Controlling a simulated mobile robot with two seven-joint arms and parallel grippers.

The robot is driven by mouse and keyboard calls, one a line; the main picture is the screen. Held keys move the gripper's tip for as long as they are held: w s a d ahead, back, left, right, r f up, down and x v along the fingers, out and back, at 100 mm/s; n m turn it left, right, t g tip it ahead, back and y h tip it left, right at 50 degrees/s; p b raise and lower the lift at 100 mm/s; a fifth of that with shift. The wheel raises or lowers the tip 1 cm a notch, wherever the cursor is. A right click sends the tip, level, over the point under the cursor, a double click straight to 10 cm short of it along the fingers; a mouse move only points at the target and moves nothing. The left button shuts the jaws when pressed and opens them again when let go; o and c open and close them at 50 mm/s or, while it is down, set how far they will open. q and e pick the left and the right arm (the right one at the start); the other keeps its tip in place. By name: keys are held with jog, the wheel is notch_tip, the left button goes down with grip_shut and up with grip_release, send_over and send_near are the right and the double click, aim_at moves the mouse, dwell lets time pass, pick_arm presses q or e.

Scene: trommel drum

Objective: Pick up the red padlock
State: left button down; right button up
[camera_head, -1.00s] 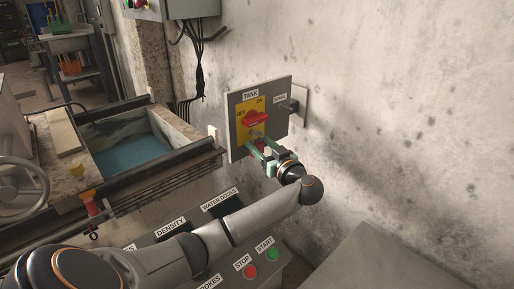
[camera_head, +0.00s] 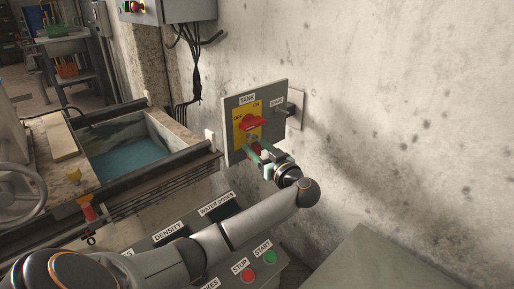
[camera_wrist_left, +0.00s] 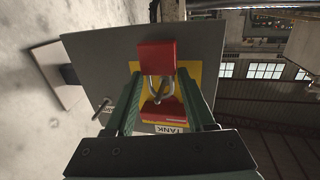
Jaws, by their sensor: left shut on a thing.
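The red padlock (camera_wrist_left: 157,57) shows in the left wrist view, its metal shackle pointing toward the switch. My left gripper (camera_wrist_left: 159,75) is shut on it, one green finger on each side. In the head view my left gripper (camera_head: 257,154) is at the lower part of the TANK switch panel (camera_head: 235,118), and its fingers mostly hide the padlock. The red rotary knob (camera_head: 252,122) sits on a yellow plate just above. I cannot tell whether the shackle still passes through the switch. My right gripper is not in view.
A black handle (camera_head: 287,110) sticks out at the panel's right. A basin with blue water (camera_head: 130,156) lies to the left. A console with STOP and START buttons (camera_head: 258,264) is below my left arm. The bare wall (camera_head: 400,110) to the right is clear.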

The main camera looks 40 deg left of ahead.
pick_arm(q)
jog(key=shift+s+d+r, duration=0.1)
jog(key=shift+d+r, duration=0.1)
jog(key=shift+d, duration=0.2)
jog(key=p+v, duration=0.5)
jog(key=v, duration=1.2)
jog(key=shift+d, duration=0.15)
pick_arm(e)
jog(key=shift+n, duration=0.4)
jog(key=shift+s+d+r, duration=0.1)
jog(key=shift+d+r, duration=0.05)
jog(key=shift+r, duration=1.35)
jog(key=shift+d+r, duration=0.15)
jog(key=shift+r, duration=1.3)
pick_arm(q)
jog(key=shift+r+p, duration=0.4)
jog(key=shift+p, duration=0.6)
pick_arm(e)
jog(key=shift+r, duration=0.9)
pick_arm(q)
jog(key=shift+d, duration=0.2)
